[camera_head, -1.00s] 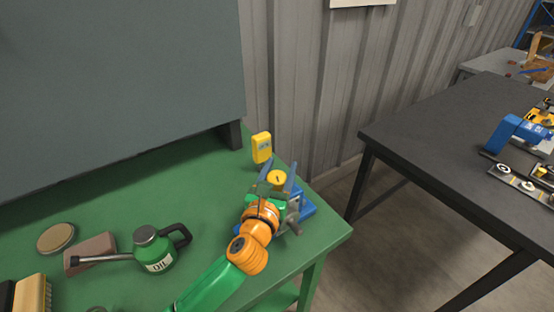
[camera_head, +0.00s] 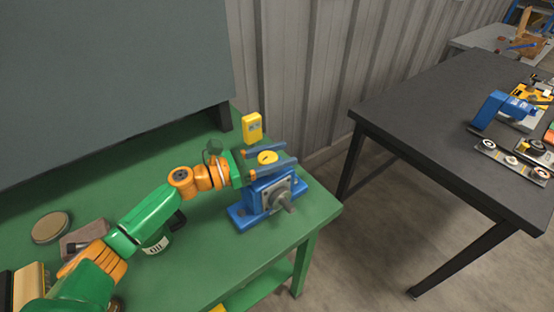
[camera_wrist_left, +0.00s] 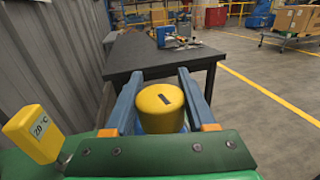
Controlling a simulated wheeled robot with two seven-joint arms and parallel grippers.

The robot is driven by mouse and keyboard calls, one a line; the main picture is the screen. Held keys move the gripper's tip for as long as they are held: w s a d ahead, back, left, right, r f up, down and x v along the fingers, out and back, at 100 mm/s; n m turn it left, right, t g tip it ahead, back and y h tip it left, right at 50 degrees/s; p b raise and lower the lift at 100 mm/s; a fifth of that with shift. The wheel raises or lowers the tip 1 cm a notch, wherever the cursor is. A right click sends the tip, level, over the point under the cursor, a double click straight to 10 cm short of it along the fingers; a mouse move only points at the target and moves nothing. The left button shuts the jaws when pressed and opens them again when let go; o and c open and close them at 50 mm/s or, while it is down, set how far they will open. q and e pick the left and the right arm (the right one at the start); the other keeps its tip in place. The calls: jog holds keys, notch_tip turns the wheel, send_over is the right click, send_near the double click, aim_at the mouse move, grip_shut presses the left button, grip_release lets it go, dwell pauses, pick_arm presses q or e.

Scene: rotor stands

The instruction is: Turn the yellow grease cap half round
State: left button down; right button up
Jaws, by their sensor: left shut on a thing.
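The yellow grease cap (camera_head: 267,157) sits on top of a blue bearing housing (camera_head: 246,212) near the green bench's right end. A grey shaft (camera_head: 288,206) sticks out of the housing's front. My left gripper (camera_head: 289,153) reaches in from the left and is shut on the cap, with one blue-grey finger on each side. In the left wrist view the cap (camera_wrist_left: 158,118) stands between the fingers, with a dark slot on its top. The housing is mostly hidden there. My right gripper is not in view.
A yellow thermometer (camera_head: 252,127) stands behind the cap, close to my gripper; it also shows in the wrist view (camera_wrist_left: 35,132). A tin (camera_head: 50,227) lies at left. A black table (camera_head: 420,115) stands across a gap.

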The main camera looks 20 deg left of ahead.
pick_arm(q)
jog(key=m+g+h+b, duration=0.1)
jog(key=g+b, duration=0.1)
jog(key=m+g+h+b, duration=0.1)
jog(key=m+g+b, duration=0.1)
jog(key=b, duration=0.1)
jog(key=s+m+g+h+b, duration=0.1)
jog(key=g+b, duration=0.1)
jog(key=b, duration=0.1)
jog(key=shift+d+f+m, duration=0.25)
jog(key=shift+f+m, duration=0.05)
jog(key=shift+f, duration=0.05)
jog(key=shift+s+r+m+g+h+b, duration=0.1)
jog(key=shift+r+m+g+h+b, duration=0.1)
jog(key=shift+m+g+b, duration=0.5)
jog(key=shift+s+r+m+g+h+b, duration=0.1)
jog(key=shift+m+g+h+b, duration=0.1)
jog(key=shift+g+b, duration=0.5)
jog(key=shift+c, duration=1.4)
grip_release()
jog(key=shift+d, duration=0.1)
jog(key=shift+o, duration=0.3)
jog(key=shift+d, duration=0.1)
jog(key=shift+p, duration=0.3)
